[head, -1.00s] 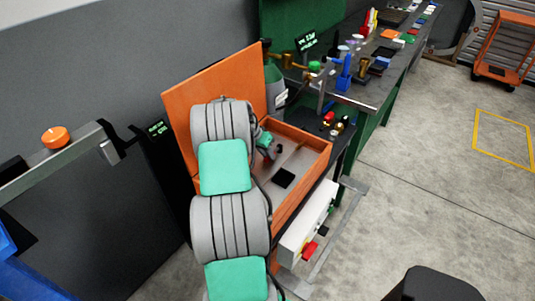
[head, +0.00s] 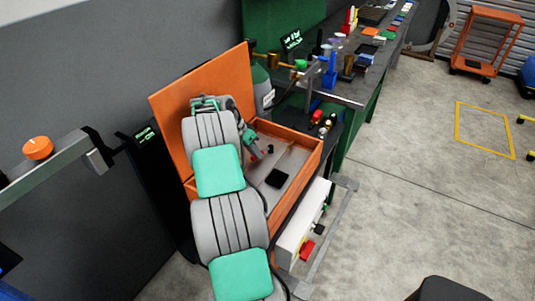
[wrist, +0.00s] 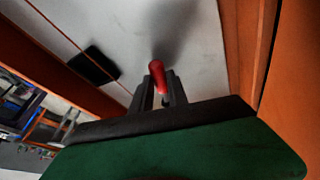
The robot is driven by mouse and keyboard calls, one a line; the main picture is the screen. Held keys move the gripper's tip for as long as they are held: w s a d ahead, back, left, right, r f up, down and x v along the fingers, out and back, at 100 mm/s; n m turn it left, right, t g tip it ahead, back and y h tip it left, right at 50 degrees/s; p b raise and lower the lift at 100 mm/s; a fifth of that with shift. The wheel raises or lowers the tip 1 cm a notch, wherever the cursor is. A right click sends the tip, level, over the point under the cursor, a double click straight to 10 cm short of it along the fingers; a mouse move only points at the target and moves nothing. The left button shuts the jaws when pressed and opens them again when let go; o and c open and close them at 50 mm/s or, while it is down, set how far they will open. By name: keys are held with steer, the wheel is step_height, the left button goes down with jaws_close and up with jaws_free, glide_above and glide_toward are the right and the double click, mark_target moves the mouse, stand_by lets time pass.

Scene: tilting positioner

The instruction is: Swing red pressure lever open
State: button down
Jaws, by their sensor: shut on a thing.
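The red lever (wrist: 158,76) stands between the two dark fingers of my gripper (wrist: 160,92) in the wrist view. The fingers are shut on it, and its rounded red end shows past them. Its lower part and mount are hidden by the fingers and the gripper body. In the head view my gripper (head: 254,156) reaches into the open orange box, near the lid side. A small bit of red shows at its tip.
The orange box (head: 312,160) has its lid (head: 205,95) raised. A black square (head: 279,178) lies on its pale floor. A white unit with a red part (head: 307,249) sits below. A workbench with tools (head: 345,95) stands behind.

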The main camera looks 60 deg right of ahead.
steer(key=c, duration=1.3)
jaws_free()
steer(key=v, duration=0.7)
steer(key=shift+r, duration=0.4)
steer(key=shift+w+a, duration=0.15)
steer(key=shift+c, duration=0.4)
